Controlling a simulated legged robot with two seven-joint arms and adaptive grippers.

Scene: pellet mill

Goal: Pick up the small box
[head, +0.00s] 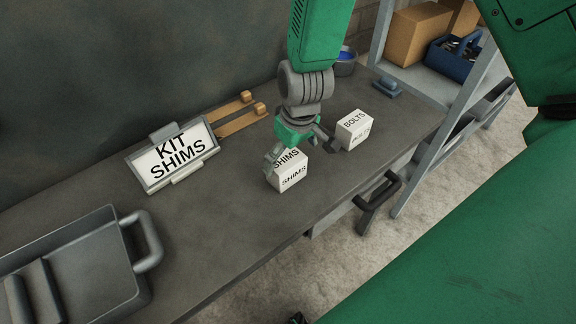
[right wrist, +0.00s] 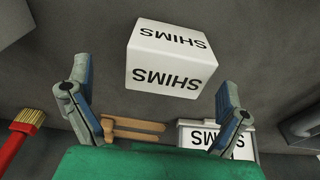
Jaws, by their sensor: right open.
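A small white box marked SHIMS (head: 290,174) sits on the grey workbench. Another small white box, marked BOLTS (head: 354,130), stands to its right and a little farther back. My right gripper (head: 298,150) is open just above and behind the SHIMS box, with one finger near its left side, and hides part of its top. In the right wrist view the SHIMS box (right wrist: 169,60) shows whole beyond the open, empty fingers (right wrist: 153,88). I cannot tell whether a finger touches it. My left gripper is not clearly in view.
A grey tray (head: 95,262) is at the front left. A blue bowl (head: 345,63) and shelving (head: 425,82) stand at the right back. A red-handled brush (right wrist: 22,135) shows in the wrist view.

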